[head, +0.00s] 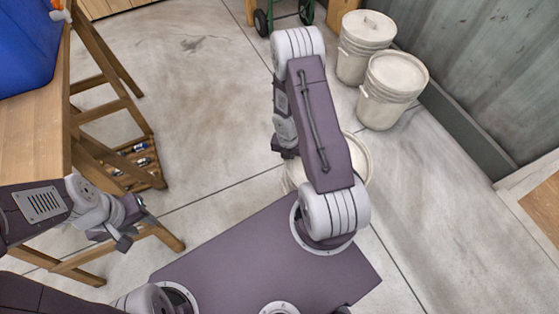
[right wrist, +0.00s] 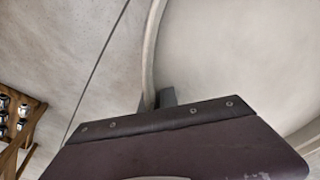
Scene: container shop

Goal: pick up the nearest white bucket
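The nearest white bucket (head: 356,160) stands on the floor just beyond my base in the head view, mostly hidden behind my right arm. In the right wrist view its pale curved rim (right wrist: 151,50) runs down to my right gripper (right wrist: 155,100). The gripper's dark fingertips sit close together on both sides of the rim and look shut on it. In the head view the right fingers are hidden. My left gripper (head: 136,226) is empty and looks open, beside the wooden table leg. Two more white buckets, one (head: 392,88) nearer and one (head: 366,40) farther, stand by the wall.
A wooden table (head: 35,130) with a blue container (head: 25,45) is on the left. A low wooden shelf with small items (head: 140,165) stands under it. A grey corrugated wall (head: 490,70) runs along the right. The floor in the middle is clear.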

